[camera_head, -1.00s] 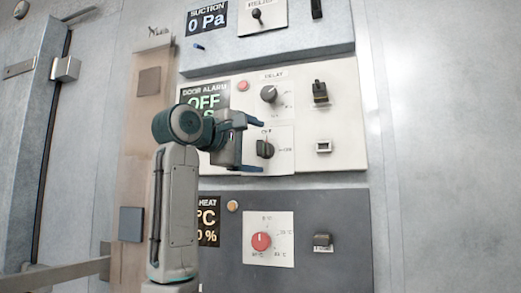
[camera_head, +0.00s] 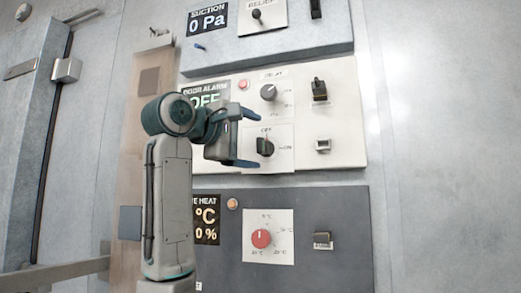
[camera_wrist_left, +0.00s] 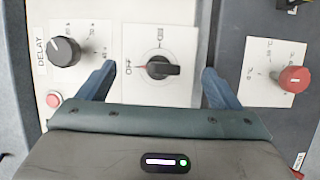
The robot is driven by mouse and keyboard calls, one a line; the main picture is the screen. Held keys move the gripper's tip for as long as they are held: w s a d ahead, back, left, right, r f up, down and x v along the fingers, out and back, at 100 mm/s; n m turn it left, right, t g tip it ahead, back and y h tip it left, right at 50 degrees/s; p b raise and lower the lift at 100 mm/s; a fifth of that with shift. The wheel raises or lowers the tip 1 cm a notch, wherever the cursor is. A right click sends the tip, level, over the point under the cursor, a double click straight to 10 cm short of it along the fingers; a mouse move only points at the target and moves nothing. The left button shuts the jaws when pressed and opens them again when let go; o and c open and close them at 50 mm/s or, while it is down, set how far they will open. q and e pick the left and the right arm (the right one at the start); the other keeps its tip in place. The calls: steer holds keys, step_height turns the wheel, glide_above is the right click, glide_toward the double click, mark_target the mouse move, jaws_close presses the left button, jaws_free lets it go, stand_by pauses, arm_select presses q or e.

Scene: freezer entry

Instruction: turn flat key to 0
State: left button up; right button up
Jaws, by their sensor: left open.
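A black flat-handled knob (camera_head: 264,146) sits on a white plate in the door alarm panel; its top label appears to read OFF. In the left wrist view the knob (camera_wrist_left: 163,68) is in the middle, its flat bar lying left to right, with lettering at its left and above it. My left gripper (camera_head: 258,139) is open, with one finger above and one below the knob in the head view. In the wrist view its fingers (camera_wrist_left: 158,70) stand on either side of the knob, apart from it. My right gripper is out of view.
A DELAY dial (camera_head: 269,92) and red button (camera_head: 243,85) are above the knob. A black toggle (camera_head: 319,89) and a small switch (camera_head: 323,146) are to the right. A red dial (camera_head: 261,239) is on the dark panel below. The wall at right is bare.

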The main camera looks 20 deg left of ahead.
arm_select(q)
steer(key=shift+s+d+b, duration=0.15)
steer(key=shift+s+b, duration=0.75)
steer(key=shift+s, duration=1.1)
